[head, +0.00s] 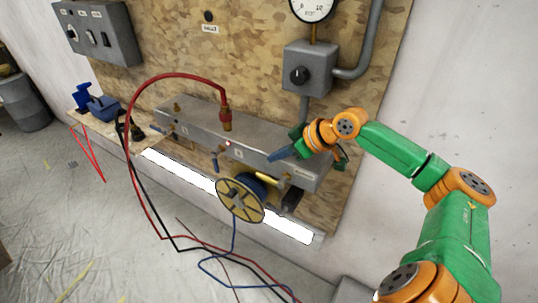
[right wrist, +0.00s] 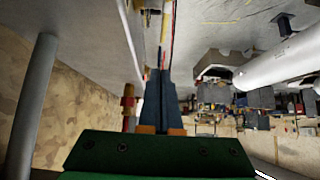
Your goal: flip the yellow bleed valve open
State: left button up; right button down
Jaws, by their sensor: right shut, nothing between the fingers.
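The yellow bleed valve handle (head: 267,178) shows on the front of the grey manifold (head: 210,128), near its right end, lying roughly along the front face. A cable spool below partly overlaps that area. My right gripper (head: 273,156) is shut and empty, with its blue fingertips just above the yellow handle at the manifold's upper front edge; I cannot tell whether they touch anything. In the right wrist view its closed fingers (right wrist: 157,82) point away from the camera, and the yellow handle cannot be made out for sure. My left gripper is not in view.
A red hose (head: 160,80) arches into the manifold's top. Blue levers (head: 215,160) sit along its front. The spool (head: 240,200) hangs below with trailing cables. A grey switch box (head: 309,67) and gauge (head: 313,8) are above. A blue vise (head: 100,105) stands left.

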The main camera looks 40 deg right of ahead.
aim_at(259, 173)
jog(key=x, duration=0.3)
jog(key=shift+w+a+f+p, duration=0.1)
jog(key=shift+w+a+p, duration=0.1)
jog(key=shift+a+p, duration=0.15)
notch_tip(259, 173, down, 3)
jog(key=shift+d+f, duration=0.1)
jog(key=shift+s+d+f, duration=0.1)
jog(key=shift+f, duration=0.35)
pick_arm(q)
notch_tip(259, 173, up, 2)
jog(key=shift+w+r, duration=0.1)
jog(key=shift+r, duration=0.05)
